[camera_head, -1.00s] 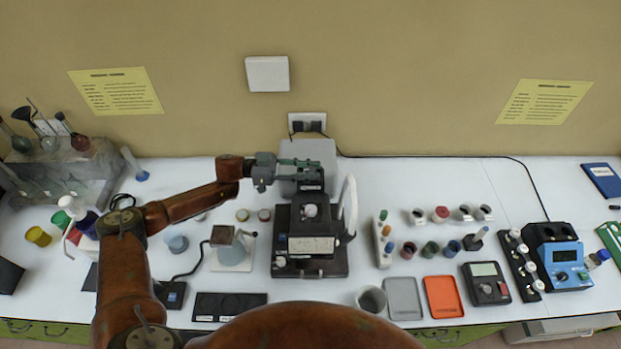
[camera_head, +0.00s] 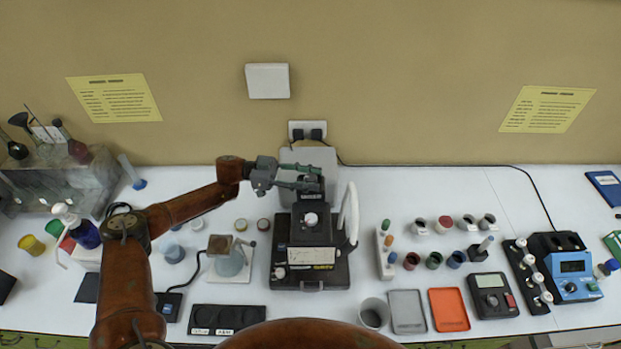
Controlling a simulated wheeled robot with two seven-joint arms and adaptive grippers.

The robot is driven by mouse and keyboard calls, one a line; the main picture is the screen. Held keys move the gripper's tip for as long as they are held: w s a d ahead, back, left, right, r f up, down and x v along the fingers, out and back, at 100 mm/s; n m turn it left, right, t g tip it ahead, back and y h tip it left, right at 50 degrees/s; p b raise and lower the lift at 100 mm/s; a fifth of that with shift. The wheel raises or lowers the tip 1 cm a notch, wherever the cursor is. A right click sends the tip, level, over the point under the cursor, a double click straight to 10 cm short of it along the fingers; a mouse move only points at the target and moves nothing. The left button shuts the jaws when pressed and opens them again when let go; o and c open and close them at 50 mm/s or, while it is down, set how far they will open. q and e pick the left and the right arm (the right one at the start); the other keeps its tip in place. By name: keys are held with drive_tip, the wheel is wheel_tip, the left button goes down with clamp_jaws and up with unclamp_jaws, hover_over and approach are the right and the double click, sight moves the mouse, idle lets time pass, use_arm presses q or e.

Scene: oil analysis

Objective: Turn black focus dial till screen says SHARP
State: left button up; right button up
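A dark microscope-like instrument (camera_head: 311,228) stands at the centre of the bench on a black base, with a pale round knob (camera_head: 310,219) on its body. A white label or panel (camera_head: 311,256) is on its front, its text too small to read. My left gripper (camera_head: 320,179) reaches in from the left over the instrument's top, with two greenish fingers spread apart. A dark upper part (camera_head: 311,186) shows between and below the fingers; I cannot tell whether they touch it. No black focus dial can be told apart with certainty. No reading of SHARP is legible. My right gripper is not in view.
A curved white part (camera_head: 350,212) rises at the instrument's right side. A grey box (camera_head: 309,157) stands behind. A small stand (camera_head: 229,262) is to the left; cups, trays and a blue meter (camera_head: 568,270) are to the right. My arm spans the bench's left side.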

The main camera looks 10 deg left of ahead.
use_arm(q)
drive_tip(key=shift+o, duration=0.7)
drive_tip(key=a, duration=1.2)
drive_tip(key=shift+s, duration=0.25)
drive_tip(key=shift+a, duration=0.1)
